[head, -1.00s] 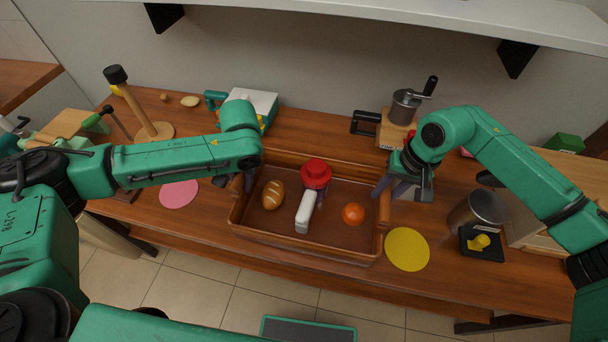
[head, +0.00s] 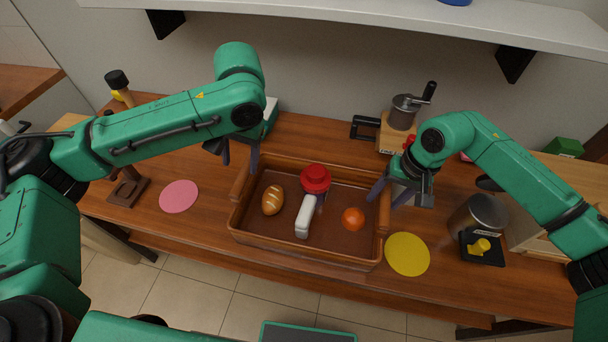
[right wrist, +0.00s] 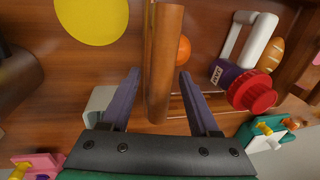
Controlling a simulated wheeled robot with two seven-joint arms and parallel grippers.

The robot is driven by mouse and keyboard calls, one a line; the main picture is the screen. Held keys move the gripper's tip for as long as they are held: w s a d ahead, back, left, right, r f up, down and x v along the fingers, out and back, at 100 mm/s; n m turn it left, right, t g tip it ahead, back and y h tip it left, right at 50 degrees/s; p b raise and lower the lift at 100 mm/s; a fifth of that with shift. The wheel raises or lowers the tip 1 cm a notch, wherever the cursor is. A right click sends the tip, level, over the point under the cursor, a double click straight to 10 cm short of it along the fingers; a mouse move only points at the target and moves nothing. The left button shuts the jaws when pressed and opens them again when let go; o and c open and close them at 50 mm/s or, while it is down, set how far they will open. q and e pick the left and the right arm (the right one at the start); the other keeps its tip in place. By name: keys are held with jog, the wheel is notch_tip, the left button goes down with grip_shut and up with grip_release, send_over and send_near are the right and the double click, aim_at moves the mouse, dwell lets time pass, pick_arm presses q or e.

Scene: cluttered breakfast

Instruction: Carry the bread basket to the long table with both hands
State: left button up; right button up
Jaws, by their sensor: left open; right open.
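The brown bread basket (head: 300,252) stands on the wooden counter. It holds a bread roll (head: 273,200), an orange (head: 353,218) and a white-handled item (head: 306,215) beside a red-topped one (head: 315,179). My left gripper (head: 240,166) is open, above and near the basket's left handle (head: 240,184). My right gripper (head: 388,192) is open at the right handle (head: 384,212). In the right wrist view that handle (right wrist: 165,65) runs between the two open fingers, with a gap on each side. The long table cannot be told for sure.
A pink disc (head: 178,196) lies left of the basket and a yellow disc (head: 407,254) right of it. A grinder (head: 403,110) stands behind right. A metal canister (head: 478,213) stands at the right. A shelf (head: 400,25) hangs above the counter.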

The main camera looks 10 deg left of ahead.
notch_tip(320, 180, up, 12)
jog(key=d, duration=0.2)
jog(key=shift+d, duration=0.2)
